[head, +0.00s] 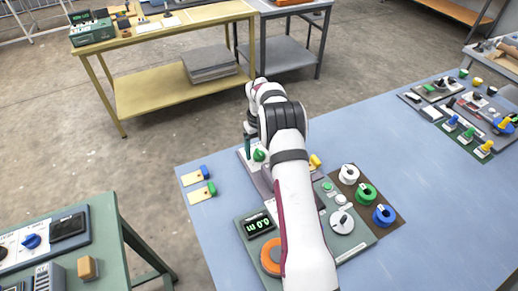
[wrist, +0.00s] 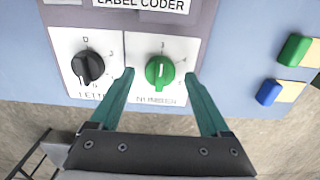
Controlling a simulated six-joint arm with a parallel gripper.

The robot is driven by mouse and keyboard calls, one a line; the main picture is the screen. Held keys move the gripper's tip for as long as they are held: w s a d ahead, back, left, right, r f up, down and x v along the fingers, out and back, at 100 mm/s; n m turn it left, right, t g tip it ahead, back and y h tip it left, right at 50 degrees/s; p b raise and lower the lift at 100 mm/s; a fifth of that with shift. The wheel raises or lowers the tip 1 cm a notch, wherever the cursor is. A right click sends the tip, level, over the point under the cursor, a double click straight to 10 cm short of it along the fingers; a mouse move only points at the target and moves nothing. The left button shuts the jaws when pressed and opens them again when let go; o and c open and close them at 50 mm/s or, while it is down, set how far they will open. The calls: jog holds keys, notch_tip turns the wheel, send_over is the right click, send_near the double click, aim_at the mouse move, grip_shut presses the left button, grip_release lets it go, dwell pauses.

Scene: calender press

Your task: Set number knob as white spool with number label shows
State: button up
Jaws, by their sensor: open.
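The green number knob (wrist: 160,72) sits on a white plate marked NUMBER. A 3 stands above it and what looks like a 4 at its upper right. In the head view the knob (head: 259,155) is beside my gripper's dark finger. The white spool (head: 348,173) stands on a brown mat at the right; its label is too small to read.
A black letter knob (wrist: 88,66) is left of the number knob. A green spool (head: 365,194) and a blue spool (head: 383,215) share the brown mat (head: 394,231). Tags with blue (wrist: 268,92) and green (wrist: 295,48) pieces lie right of the coder.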

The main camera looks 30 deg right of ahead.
jog(key=shift+f, duration=0.1)
grip_shut()
dwell(0.4)
jog(key=shift+m, duration=0.4)
jog(key=m, duration=0.4)
jog(key=shift+m, duration=0.4)
jog(key=m, duration=1.2)
jog(key=shift+m, duration=0.3)
jog(key=m, duration=0.5)
jog(key=shift+m, duration=0.4)
